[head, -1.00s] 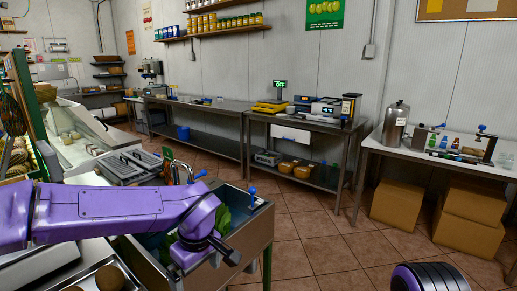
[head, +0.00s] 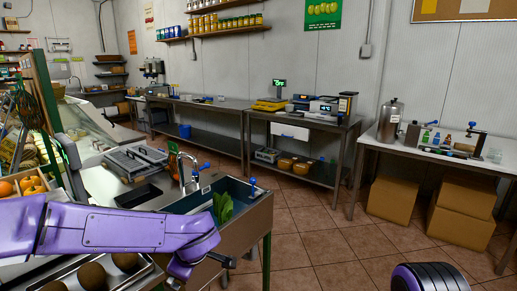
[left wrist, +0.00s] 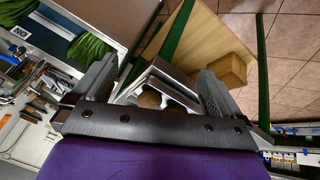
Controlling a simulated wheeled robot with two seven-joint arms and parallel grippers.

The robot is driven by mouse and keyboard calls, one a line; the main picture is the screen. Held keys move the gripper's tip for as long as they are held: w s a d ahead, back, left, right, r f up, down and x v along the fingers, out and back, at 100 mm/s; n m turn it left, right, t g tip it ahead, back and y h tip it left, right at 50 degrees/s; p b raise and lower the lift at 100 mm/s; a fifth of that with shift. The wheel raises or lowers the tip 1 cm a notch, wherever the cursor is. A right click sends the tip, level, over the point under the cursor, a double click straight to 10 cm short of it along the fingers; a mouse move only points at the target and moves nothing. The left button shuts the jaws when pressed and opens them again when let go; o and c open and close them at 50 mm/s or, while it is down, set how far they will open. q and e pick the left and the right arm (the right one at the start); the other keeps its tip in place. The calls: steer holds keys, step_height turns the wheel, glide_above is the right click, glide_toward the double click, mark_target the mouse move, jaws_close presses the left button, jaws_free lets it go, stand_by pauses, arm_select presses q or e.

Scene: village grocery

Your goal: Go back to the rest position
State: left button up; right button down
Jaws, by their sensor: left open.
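My left arm comes in from the left of the head view as a purple link (head: 110,229). It ends in a bent joint near the lower middle. In the left wrist view my left gripper (left wrist: 157,88) has its two dark fingers spread wide apart. Nothing is held between them. A grey metal tray-like thing with a brown round item shows beyond the fingers, apart from them as far as I can tell. A ribbed purple and black part of my body (head: 430,278) shows at the bottom right of the head view. My right gripper is not in view.
A sink (head: 232,188) with green leaves (head: 222,207) and a tap stands just beyond my left arm. A tray with brown round produce (head: 92,274) lies below the arm. Oranges sit at the left. Steel tables stand behind; the tiled floor (head: 330,240) at centre right is clear.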

arm_select(q)
steer(key=s+a+f+m+t+y, duration=0.1)
steer(key=s+a+f+t, duration=0.15)
steer(key=f, duration=0.65)
steer(key=s+a+f+m+t, duration=0.1)
steer(key=s+a+f, duration=0.3)
steer(key=f, duration=0.5)
steer(key=s+a+f+m+g, duration=0.1)
steer(key=s+f, duration=0.3)
steer(key=s, duration=0.4)
steer(key=s+a+f+m+g+h, duration=0.1)
steer(key=s+a+f+m+g, duration=0.1)
steer(key=s, duration=0.6)
steer(key=s+a+f+m+g, duration=0.1)
steer(key=s+a+f+m, duration=0.2)
steer(key=s+f, duration=0.4)
steer(key=shift+s+h, duration=0.3)
steer(key=shift+s, duration=0.2)
